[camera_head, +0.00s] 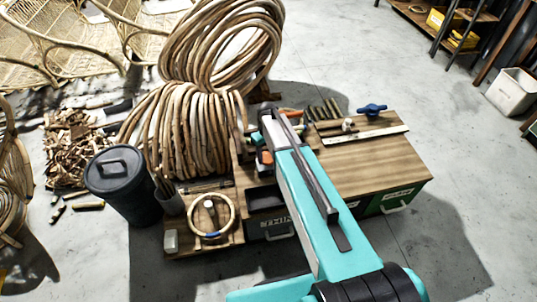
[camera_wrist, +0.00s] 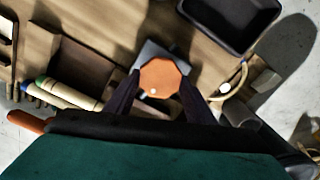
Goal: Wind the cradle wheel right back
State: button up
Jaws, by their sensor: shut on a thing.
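The cradle wheel appears as an orange, eight-sided knob (camera_wrist: 160,76) with a small pale dot, on a grey plate (camera_wrist: 151,52) in the wrist view. My gripper (camera_wrist: 162,88) is shut on it, one dark finger on each side. In the head view, a bit of orange (camera_head: 265,157) shows beside my arm at the bench's left part. My arm hides the fingers and most of the cradle there.
A dark open tray (camera_wrist: 232,22) and a rattan ring (camera_head: 211,216) lie near the wheel. Rattan coils (camera_head: 185,130) stand close behind on the left. A blue-handled fitting (camera_head: 372,109) and straight rule (camera_head: 365,135) sit on the bench (camera_head: 385,160), whose right top is clear.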

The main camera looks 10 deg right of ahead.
aim_at(267, 157)
jog(key=o, duration=0.9)
jog(key=shift+s, duration=0.25)
jog(key=shift+o, duration=0.7)
jog(key=shift+w, duration=0.1)
jog(key=shift+r, duration=0.1)
notch_tip(267, 157, up, 14)
jog(key=shift+f, duration=0.2)
jog(key=s+f+m+g, duration=0.1)
jog(key=s+f, duration=0.8)
jog(key=s, duration=0.5)
jog(key=s+f+m+g+p, duration=0.1)
jog(key=s+f+m+g, duration=0.1)
jog(key=s+f, duration=0.7)
jog(key=s+f+m+g, duration=0.1)
jog(key=s+f, duration=0.8)
jog(key=s, duration=0.9)
jog(key=shift+s+d+m+g+p, duration=0.3)
jog(key=shift+s+g+p, duration=0.1)
jog(key=shift+g, duration=0.3)
